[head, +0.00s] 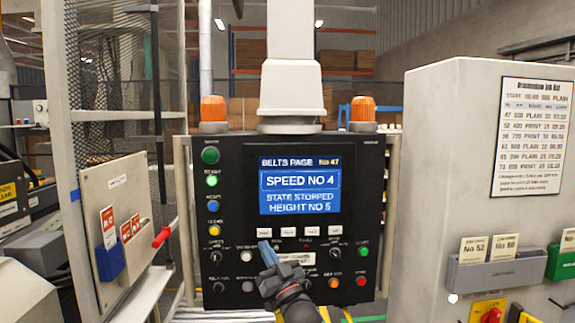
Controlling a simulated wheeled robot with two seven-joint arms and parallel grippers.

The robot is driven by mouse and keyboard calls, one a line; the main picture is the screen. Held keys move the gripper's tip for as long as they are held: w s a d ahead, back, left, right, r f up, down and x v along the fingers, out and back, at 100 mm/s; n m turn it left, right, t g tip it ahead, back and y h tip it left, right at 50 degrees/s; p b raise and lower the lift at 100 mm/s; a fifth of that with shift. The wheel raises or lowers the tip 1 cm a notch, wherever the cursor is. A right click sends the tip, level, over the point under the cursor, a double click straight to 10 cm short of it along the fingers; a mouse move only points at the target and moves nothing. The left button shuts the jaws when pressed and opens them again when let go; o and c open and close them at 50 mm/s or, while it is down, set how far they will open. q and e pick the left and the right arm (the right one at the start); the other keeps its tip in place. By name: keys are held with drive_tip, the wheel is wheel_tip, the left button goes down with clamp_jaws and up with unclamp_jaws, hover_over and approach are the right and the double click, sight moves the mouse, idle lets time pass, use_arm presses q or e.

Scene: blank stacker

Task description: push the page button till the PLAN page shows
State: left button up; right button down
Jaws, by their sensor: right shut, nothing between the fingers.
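The black control panel (228,270) faces me, with a lit blue screen (299,187). The screen reads BELTS PAGE No 47, SPEED NO 4, STATE STOPPED, HEIGHT NO 5. A row of white buttons runs under the screen, the leftmost white button (264,232) among them. Their labels are too small to read, so I cannot tell which is the page button. My right gripper (267,251) is shut and empty, its blue tips just below that leftmost button. Whether they touch the panel I cannot tell. The gripper covers part of a pale label plate (303,258). My left gripper is out of view.
Coloured buttons and black knobs line the panel around the gripper, including a red button (361,281). Orange beacons (213,109) stand on top. A mesh guard door (90,130) is at left. A grey cabinet (440,170) with a job list (532,138) is at right.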

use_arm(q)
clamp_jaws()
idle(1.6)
